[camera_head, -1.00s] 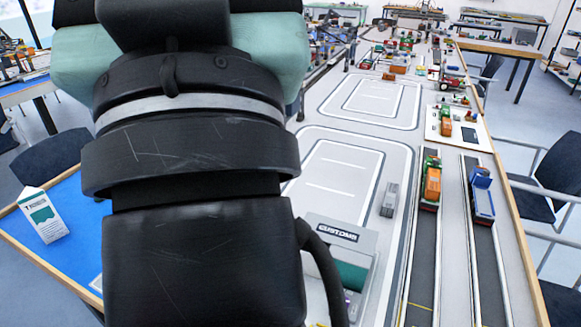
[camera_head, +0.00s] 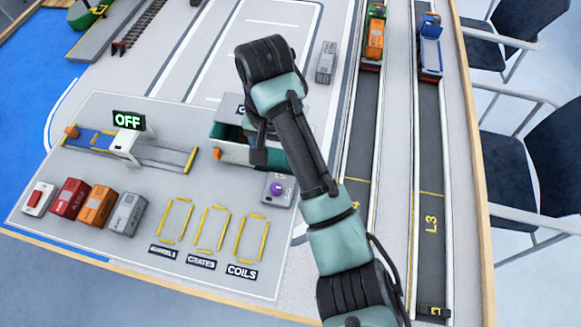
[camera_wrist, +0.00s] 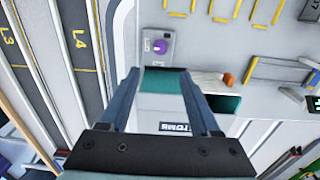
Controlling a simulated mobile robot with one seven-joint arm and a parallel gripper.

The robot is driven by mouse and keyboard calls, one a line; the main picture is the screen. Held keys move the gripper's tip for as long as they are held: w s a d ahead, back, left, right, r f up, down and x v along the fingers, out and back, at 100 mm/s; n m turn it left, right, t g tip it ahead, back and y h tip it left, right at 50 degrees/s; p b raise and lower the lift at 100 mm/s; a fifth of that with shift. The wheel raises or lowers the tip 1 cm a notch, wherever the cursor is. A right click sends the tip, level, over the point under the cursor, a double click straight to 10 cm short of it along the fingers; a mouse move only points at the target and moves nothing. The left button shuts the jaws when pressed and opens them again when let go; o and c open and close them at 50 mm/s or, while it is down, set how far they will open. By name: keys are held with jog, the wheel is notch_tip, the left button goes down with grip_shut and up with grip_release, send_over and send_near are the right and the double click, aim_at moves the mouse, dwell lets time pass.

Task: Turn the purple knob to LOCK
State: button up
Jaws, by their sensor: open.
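The purple knob (camera_head: 277,188) sits on a small grey panel (camera_head: 284,199) at the right part of the grey station board, beside the customs building. It also shows in the wrist view (camera_wrist: 160,46), a little beyond my fingertips. Its markings are too small to read, so its setting cannot be told. My gripper (camera_wrist: 159,74) is open and empty, above the customs building, with the knob seen just past the gap between its fingers. The knob is not touched.
The customs building (camera_head: 228,155) with teal walls stands next to the panel. An OFF sign (camera_head: 127,120) stands over a small conveyor at left. Red (camera_head: 70,198), orange (camera_head: 97,206) and grey (camera_head: 125,214) containers line the front left. Yellow frames lie in front; truck lanes run at right.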

aim_at(276, 187)
notch_tip(276, 187, down, 13)
jog(key=b, duration=0.4)
jog(key=shift+s+a+b, duration=0.1)
jog(key=shift+s+b, duration=0.05)
jog(key=shift+b, duration=0.2)
jog(key=shift+r, duration=0.1)
jog(key=shift+c, duration=0.2)
grip_shut()
